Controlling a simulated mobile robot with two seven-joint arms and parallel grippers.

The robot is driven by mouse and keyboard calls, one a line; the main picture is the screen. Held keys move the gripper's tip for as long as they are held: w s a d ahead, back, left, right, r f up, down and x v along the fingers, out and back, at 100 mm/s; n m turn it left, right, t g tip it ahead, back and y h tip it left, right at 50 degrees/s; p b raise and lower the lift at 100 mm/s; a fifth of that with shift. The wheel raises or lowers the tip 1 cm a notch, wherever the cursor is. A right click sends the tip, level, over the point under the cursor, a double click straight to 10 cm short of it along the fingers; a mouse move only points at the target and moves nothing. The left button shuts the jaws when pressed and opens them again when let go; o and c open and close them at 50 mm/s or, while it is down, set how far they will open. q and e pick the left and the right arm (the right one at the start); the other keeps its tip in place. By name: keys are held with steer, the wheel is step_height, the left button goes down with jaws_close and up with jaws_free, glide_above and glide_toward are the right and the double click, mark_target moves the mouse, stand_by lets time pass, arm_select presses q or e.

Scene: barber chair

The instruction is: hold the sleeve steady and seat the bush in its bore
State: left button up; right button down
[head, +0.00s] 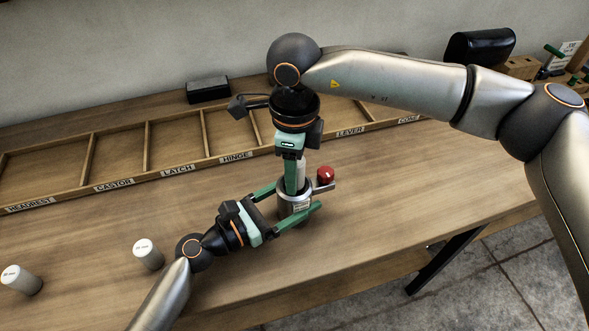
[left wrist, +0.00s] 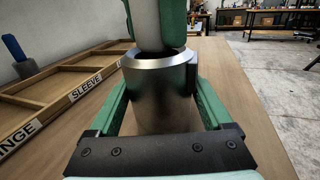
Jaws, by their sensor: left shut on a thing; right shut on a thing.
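The metal sleeve (head: 296,206) stands upright on the wooden bench with a small label on its side. It fills the middle of the left wrist view (left wrist: 157,92). My left gripper (head: 291,207) is shut on the sleeve, with one green finger on each side. My right gripper (head: 293,187) comes down from above, shut on the pale bush (head: 301,172), right over the sleeve's mouth. The bush also shows in the left wrist view (left wrist: 146,28), partly hidden by the right gripper's green finger. How deep its lower end sits in the bore is hidden.
A red-topped part (head: 325,175) is close beside the sleeve. Two pale labelled cylinders (head: 148,255) (head: 22,281) stand at the left front. A labelled wooden compartment tray (head: 130,180) runs along the back. A black box (head: 208,90) lies behind it. The bench right of the sleeve is clear.

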stand_by(0.7)
stand_by(0.3)
stand_by(2.2)
stand_by(0.4)
arm_select(q)
steer(key=o, duration=1.5)
steer(key=shift+o, duration=0.2)
